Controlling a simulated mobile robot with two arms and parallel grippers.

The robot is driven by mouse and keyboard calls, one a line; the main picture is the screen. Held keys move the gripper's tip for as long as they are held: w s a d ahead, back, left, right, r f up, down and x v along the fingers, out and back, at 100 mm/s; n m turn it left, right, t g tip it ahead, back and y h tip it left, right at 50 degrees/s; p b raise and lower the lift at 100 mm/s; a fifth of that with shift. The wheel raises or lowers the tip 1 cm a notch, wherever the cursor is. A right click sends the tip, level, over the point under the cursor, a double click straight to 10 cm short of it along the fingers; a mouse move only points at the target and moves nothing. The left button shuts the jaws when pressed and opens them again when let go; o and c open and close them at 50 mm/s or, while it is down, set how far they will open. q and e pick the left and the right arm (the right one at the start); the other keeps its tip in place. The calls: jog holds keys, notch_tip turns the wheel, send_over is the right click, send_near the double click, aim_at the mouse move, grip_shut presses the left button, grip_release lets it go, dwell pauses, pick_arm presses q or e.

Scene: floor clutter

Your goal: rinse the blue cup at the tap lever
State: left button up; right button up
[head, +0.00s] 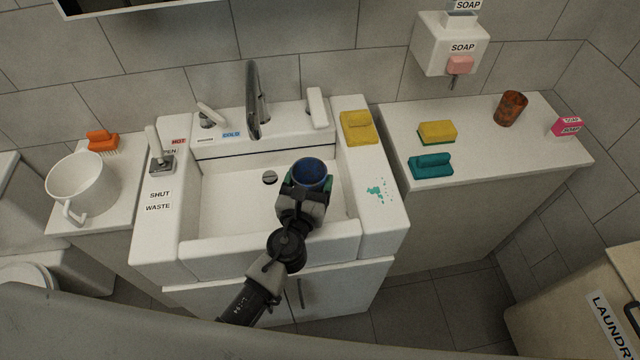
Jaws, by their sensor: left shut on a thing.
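The blue cup (312,172) is held over the sink basin, its open mouth facing up toward the camera. My left gripper (303,193) is shut on it, with the arm reaching in from the front edge. The cup is forward and to the right of the curved metal tap spout (253,100), apart from it. No water shows under the spout. A white tap lever (210,113) stands on a metal base left of the spout, behind the HOT and COLD labels. My right gripper is not in view.
The white sink (225,205) has a round drain (269,177). A waste lever (158,145) is on its left rim, a yellow sponge (358,127) and teal splashes on its right. A white jug (82,184) stands left. The right counter (480,165) holds sponges and a brown cup (510,108).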

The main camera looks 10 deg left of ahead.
pick_arm(q)
jog(key=w+a+f+b, duration=0.1)
jog(key=w+a, duration=0.3)
jog(key=a, duration=0.4)
jog(key=shift+w+a+f+b, duration=0.15)
jog(key=shift+a+f+b, duration=0.2)
jog(key=shift+f, duration=0.1)
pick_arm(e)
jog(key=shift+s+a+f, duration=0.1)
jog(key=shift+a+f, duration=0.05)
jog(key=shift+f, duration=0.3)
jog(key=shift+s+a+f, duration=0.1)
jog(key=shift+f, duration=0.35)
